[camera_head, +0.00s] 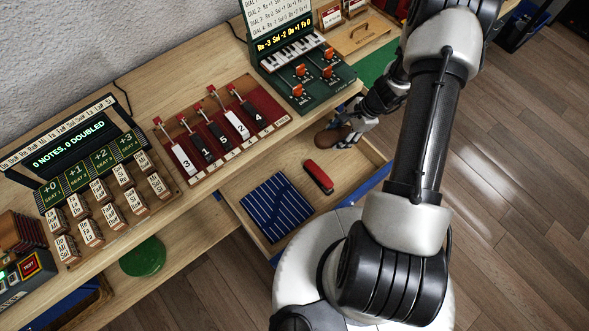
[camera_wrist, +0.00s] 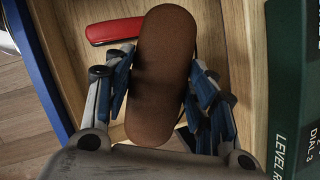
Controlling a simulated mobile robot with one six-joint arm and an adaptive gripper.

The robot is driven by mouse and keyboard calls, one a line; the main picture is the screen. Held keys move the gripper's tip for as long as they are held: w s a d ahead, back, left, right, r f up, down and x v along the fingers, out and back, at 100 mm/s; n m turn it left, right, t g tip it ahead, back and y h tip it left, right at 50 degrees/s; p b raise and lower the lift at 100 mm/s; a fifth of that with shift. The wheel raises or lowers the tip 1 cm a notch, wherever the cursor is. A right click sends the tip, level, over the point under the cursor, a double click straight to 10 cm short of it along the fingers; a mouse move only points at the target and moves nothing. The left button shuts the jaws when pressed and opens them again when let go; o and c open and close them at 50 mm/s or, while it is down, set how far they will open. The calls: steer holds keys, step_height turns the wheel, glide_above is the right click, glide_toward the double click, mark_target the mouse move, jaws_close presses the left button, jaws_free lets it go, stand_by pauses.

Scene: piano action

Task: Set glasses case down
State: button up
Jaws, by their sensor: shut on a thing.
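The brown, rounded glasses case (camera_wrist: 162,75) is between the fingers of my gripper (camera_wrist: 165,110) in the wrist view, and the gripper is shut on it. In the head view, the glasses case (camera_head: 328,138) shows in part at my gripper (camera_head: 342,135), over the right end of an open wooden drawer (camera_head: 245,228). Whether the case touches the drawer floor I cannot tell. The gripper hides part of the case in the head view.
In the drawer lie a red oblong object (camera_head: 318,177) and a dark blue striped cloth (camera_head: 276,207). A green dial panel (camera_head: 305,75) stands on the desk close to the gripper. Numbered levers (camera_head: 210,135) and labelled blocks (camera_head: 110,200) stand further left.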

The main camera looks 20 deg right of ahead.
steer(key=d+m, duration=0.1)
steer(key=d+f+m+t, duration=0.1)
steer(key=d, duration=0.1)
steer(key=s+d+m, duration=0.1)
steer(key=d, duration=0.1)
steer(key=shift+f+m+h, duration=0.25)
steer(key=shift+m+h, duration=0.05)
steer(key=shift+m, duration=0.1)
step_height(320, 180, down, 14)
steer(key=b, duration=0.4)
steer(key=shift+w+f, duration=0.1)
steer(key=shift+w, duration=0.05)
steer(key=w+a, duration=0.1)
steer(key=a, duration=0.1)
steer(key=w+a+b, duration=0.1)
steer(key=w+a, duration=0.3)
steer(key=shift+w+a+r, duration=0.1)
steer(key=shift+w+r, duration=0.1)
steer(key=shift+r, duration=0.1)
steer(key=shift+w+a+b, duration=0.3)
steer(key=shift+w+a, duration=0.3)
steer(key=shift+a, duration=0.1)
steer(key=shift+w+a, duration=0.9)
steer(key=shift+a, duration=0.2)
steer(key=shift+d+f+b, duration=0.1)
steer(key=shift+f+b, duration=0.4)
steer(key=shift+f, duration=0.1)
